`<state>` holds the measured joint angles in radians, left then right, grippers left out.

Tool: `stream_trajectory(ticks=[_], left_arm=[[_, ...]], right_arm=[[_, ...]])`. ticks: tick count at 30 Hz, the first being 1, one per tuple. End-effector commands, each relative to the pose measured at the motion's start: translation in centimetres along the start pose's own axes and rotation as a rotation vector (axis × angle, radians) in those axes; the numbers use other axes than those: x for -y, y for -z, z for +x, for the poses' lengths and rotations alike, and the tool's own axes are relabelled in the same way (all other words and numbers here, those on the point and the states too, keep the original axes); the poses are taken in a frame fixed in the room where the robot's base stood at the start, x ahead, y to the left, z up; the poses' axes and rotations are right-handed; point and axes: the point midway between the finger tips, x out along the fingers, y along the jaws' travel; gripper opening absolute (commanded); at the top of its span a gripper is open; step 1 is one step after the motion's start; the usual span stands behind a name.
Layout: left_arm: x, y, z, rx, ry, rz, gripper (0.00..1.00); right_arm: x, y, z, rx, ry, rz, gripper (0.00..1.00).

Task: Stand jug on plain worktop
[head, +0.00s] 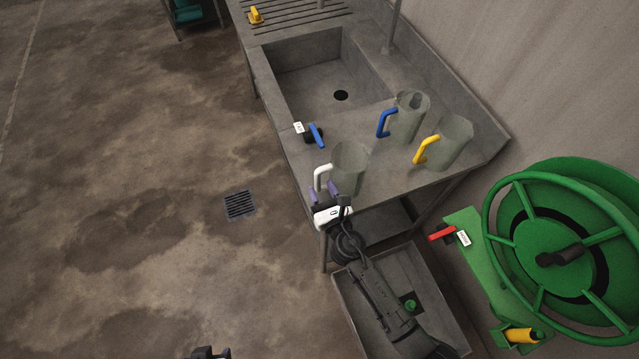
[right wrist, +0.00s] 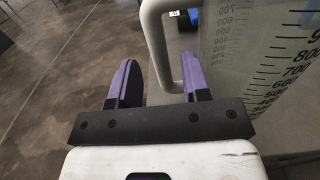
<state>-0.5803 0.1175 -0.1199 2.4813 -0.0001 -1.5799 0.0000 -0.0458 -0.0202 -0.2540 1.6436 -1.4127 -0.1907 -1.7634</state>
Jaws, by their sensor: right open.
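A translucent grey jug with a white handle (head: 350,169) stands upright near the front corner of the plain grey worktop (head: 398,178). My right gripper (head: 325,193) is at its handle. In the right wrist view, the gripper (right wrist: 160,85) is open, with the white handle (right wrist: 157,45) between its purple fingers and apart from the left one. Contact with the right finger is unclear. The jug's graduated wall (right wrist: 270,70) fills the right side. A jug with a blue handle (head: 408,116) and one with a yellow handle (head: 453,145) stand farther back.
A sink basin (head: 318,80) adjoins the worktop, with a ribbed drainer (head: 300,14) beyond. A blue-levered fitting (head: 316,135) sits at the front edge. A green hose reel (head: 570,255) and a grey tray (head: 440,300) are nearby. Open floor lies left.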

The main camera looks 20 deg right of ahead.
Motion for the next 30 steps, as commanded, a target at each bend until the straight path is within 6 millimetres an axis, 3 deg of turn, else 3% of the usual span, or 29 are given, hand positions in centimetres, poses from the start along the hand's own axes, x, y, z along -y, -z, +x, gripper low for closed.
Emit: stream_trajectory(ticks=[6,15,30], left_arm=[[-0.2,0.0,0.1,0.000,-0.004,-0.005,0.49],[-0.1,-0.2,0.7,0.001,-0.001,-0.001,0.49],[0.2,-0.3,0.8,0.003,0.007,0.008,0.49]], right_arm=[[0.0,0.1,-4.5,-0.001,-0.002,0.001,0.43],[0.0,0.2,-8.7,-0.001,-0.001,0.000,0.43],[0.3,-0.1,-10.1,-0.002,0.015,0.035,0.43]])
